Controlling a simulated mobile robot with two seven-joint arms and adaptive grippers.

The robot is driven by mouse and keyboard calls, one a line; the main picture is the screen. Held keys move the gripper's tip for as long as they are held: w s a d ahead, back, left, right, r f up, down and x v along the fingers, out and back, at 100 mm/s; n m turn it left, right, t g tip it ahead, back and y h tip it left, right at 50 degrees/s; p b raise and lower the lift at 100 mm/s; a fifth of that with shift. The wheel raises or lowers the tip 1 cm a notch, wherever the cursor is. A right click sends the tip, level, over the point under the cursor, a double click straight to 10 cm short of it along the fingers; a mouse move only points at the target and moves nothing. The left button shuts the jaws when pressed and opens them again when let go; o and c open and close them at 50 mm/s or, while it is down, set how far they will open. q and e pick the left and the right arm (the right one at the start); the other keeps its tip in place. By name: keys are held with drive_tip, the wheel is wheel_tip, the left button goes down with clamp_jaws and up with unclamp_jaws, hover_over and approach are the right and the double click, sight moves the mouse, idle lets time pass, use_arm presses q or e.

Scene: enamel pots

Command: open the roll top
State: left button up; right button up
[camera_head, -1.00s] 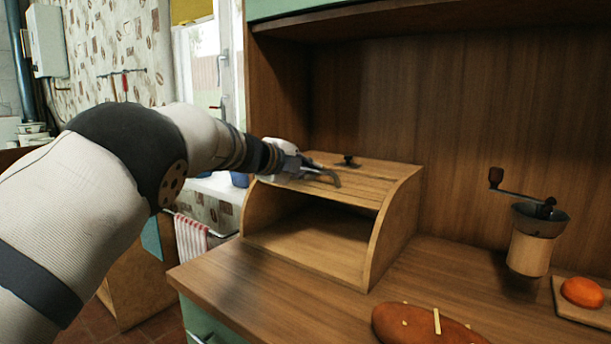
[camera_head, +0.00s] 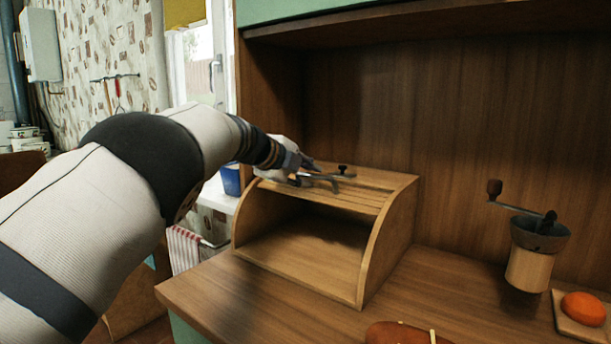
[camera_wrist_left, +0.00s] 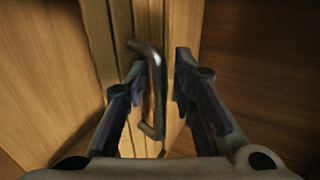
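The wooden bread box (camera_head: 385,240) stands on the counter. Its slatted roll top (camera_head: 365,191) is up at the top, and the front is open to a dark, empty-looking inside. A dark handle (camera_head: 343,170) stands on the roll top; in the left wrist view a dark bar handle (camera_wrist_left: 155,88) lies between my fingers. My left gripper (camera_head: 335,182) is over the top of the box, close to the handle. In the left wrist view my left gripper (camera_wrist_left: 158,78) has its fingers apart, one either side of the handle, with the handle nearer the left finger. My right gripper is out of view.
A coffee grinder (camera_head: 535,250) stands right of the box. An orange item (camera_head: 583,308) lies on a small board at the far right. A loaf (camera_head: 400,334) lies at the front edge of the picture. The cabinet's back wall (camera_head: 450,120) rises behind. Counter between them is clear.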

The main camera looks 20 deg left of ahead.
use_arm(q)
drive_tip(key=shift+f, duration=0.1)
drive_tip(key=v, duration=1.2)
